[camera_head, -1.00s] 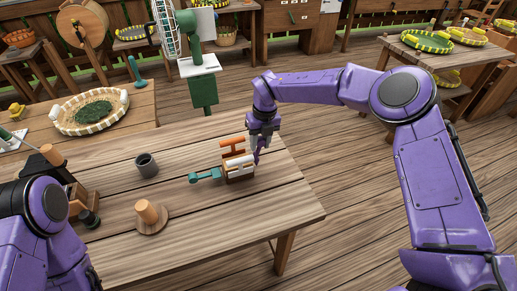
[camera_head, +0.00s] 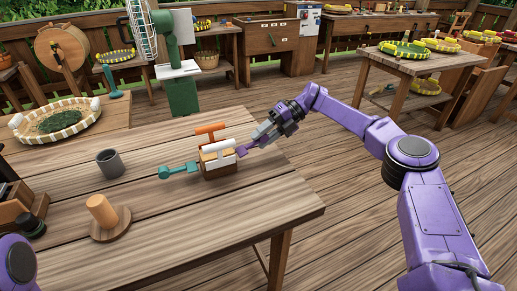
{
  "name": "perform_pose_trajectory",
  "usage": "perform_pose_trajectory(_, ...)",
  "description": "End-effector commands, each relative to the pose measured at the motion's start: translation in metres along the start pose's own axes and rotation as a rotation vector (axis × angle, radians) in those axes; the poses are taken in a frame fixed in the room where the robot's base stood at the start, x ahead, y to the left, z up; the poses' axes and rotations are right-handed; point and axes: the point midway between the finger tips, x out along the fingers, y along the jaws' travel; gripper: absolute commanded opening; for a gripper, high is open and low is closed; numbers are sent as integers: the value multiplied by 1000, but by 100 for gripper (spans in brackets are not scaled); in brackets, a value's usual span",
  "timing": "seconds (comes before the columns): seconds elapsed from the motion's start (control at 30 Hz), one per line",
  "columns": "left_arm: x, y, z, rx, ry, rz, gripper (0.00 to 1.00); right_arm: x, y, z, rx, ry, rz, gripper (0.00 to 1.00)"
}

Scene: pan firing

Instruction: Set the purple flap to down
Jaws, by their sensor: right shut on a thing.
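A small wooden block device (camera_head: 220,170) with a white roller-like bar on top stands on the near table. The purple flap (camera_head: 242,151) sticks out from its right side, slanting slightly up toward my right gripper. My right gripper (camera_head: 257,142) is shut on the outer end of the purple flap, its arm reaching in from the right. An orange flap (camera_head: 210,130) stands up at the back of the device. A teal flap (camera_head: 178,170) sticks out to the left, low over the table. My left gripper is out of view; only part of my left arm shows at the lower left corner.
A grey cup (camera_head: 110,163) and a wooden peg on a round base (camera_head: 106,216) stand on the table (camera_head: 210,230) left of the device. A woven tray (camera_head: 58,122) lies on a table behind. The table's front right is clear.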

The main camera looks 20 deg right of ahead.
Motion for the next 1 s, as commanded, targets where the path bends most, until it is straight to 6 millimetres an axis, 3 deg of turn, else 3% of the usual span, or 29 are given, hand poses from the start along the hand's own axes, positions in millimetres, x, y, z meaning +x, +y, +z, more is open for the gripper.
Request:
perform_pose_trajectory(0.03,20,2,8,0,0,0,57,6,-16,0,2,-3,35,0)
perform_pose_trajectory(0.1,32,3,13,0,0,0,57,7,-19,1,2,-3,87,0)
perform_pose_trajectory(0.4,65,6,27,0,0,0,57,10,-28,1,1,0,243,0)
perform_pose_trajectory(1.0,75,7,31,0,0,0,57,11,-27,1,0,3,302,0)
